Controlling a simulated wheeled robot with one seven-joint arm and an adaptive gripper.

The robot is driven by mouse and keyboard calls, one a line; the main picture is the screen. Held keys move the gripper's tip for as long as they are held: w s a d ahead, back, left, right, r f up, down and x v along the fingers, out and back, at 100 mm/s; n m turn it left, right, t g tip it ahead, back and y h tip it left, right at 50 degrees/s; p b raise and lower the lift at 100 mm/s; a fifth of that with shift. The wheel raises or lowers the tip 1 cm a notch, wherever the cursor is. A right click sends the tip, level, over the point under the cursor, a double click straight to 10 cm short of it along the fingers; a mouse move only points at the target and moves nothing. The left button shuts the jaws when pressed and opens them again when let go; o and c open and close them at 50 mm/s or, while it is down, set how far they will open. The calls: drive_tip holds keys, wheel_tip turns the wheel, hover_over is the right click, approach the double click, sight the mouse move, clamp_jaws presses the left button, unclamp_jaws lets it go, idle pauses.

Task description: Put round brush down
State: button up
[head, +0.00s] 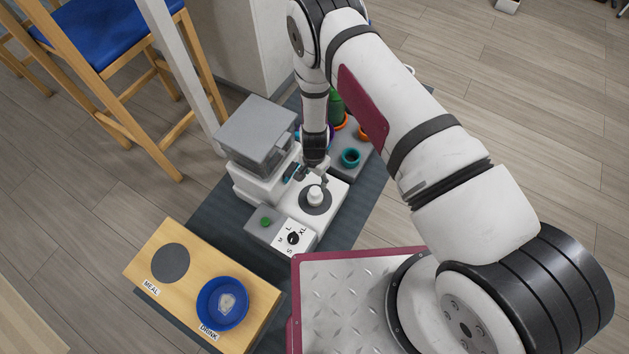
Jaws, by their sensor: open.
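My gripper (314,179) points down over the pet feeder's white base, with its fingers apart. Just below the fingertips, a small white rounded piece (315,196) stands upright on a dark grey disc (309,208). It may be the round brush or its handle, but it is too small to tell. I cannot tell whether the fingers touch it. Nothing shows held between the fingers. A small blue item (291,172) lies left of the gripper, partly hidden by the feeder and the arm.
The grey feeder hopper (262,130) stands close left of the gripper. A dial panel (293,238) and green button (265,222) are in front. A wooden stand (190,262) holds a blue bowl (222,303) on DRINK; its MEAL spot is bare.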

drive_tip(key=shift+r, duration=0.35)
drive_tip(key=w+d+r+n+y, duration=0.1)
drive_tip(key=w+r, duration=0.1)
drive_tip(key=r, duration=1.3)
drive_tip(key=w+r+n, duration=0.2)
drive_tip(key=w+r, duration=0.1)
drive_tip(key=r, duration=1.2)
drive_tip(key=s+d+r+n, duration=0.1)
drive_tip(key=s+d+r, duration=0.1)
drive_tip(key=r, duration=0.4)
drive_tip(key=s+d+r, duration=0.1)
drive_tip(key=s+r, duration=0.1)
drive_tip(key=r, duration=0.3)
drive_tip(key=s+d+r+n, duration=0.1)
drive_tip(key=s+d+r, duration=0.3)
drive_tip(key=s+r, duration=0.4)
drive_tip(key=s+d+r+n, duration=0.2)
drive_tip(key=s+d+r, duration=0.1)
drive_tip(key=s+r, duration=0.45)
drive_tip(key=s+d+r, duration=0.1)
drive_tip(key=s+d, duration=0.1)
drive_tip(key=s, duration=0.6)
drive_tip(key=s+d+r+n+h, duration=0.1)
drive_tip(key=s+d+r, duration=0.1)
drive_tip(key=s, duration=0.7)
drive_tip(key=shift+s+d, duration=0.25)
drive_tip(key=shift+d, duration=0.4)
